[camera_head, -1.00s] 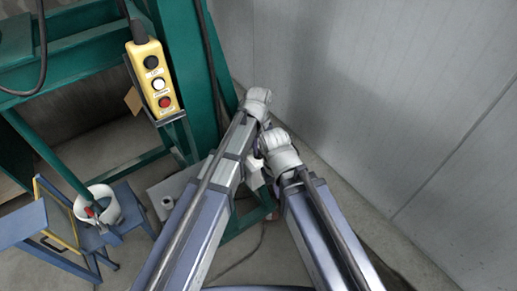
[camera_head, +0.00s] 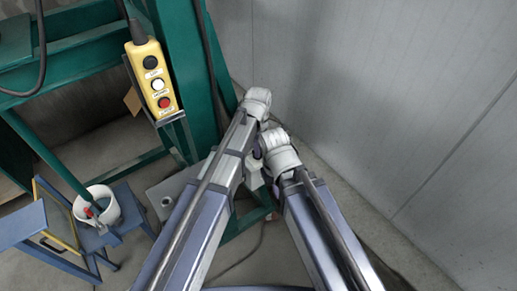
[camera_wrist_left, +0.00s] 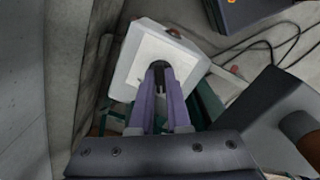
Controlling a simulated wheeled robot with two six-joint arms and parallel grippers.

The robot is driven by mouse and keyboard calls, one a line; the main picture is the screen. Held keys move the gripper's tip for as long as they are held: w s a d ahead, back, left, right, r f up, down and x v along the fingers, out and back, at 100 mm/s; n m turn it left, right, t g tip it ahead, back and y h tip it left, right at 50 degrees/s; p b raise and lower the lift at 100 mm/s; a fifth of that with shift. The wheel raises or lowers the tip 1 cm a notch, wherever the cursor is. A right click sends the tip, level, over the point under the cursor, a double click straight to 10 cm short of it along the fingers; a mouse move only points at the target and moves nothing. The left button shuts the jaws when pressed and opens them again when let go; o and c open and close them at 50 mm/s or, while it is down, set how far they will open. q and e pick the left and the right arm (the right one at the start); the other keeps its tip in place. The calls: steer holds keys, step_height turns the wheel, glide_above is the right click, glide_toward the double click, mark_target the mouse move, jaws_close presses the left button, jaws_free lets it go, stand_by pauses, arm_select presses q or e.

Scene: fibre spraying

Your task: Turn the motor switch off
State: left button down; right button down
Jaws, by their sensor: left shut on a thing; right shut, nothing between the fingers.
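A white square box (camera_wrist_left: 152,58) with a dark switch knob (camera_wrist_left: 159,68) in the middle of its face is in the left wrist view; I take it to be the motor switch. My left gripper (camera_wrist_left: 160,78) has its two purple fingers shut on this knob, and they hide part of it. Which way the knob points is not clear. In the head view my left wrist covers the place where the left fingers are. My right gripper (camera_head: 258,151) is lower in that view, close to the left arm; its fingers are mostly hidden and look shut and empty.
A yellow pendant (camera_head: 155,78) with black, white and red buttons hangs on the green frame (camera_head: 187,75) at left. A white bucket (camera_head: 97,208) is on a blue stand at lower left. A grey wall (camera_head: 390,90) bounds the right. Cables (camera_wrist_left: 270,45) lie on the floor.

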arm_select(q)
steer(key=shift+n, duration=0.5)
steer(key=c, duration=0.9)
jaws_free()
step_height(320, 180, up, 8)
steer(key=p, duration=0.8)
steer(key=shift+f, duration=0.15)
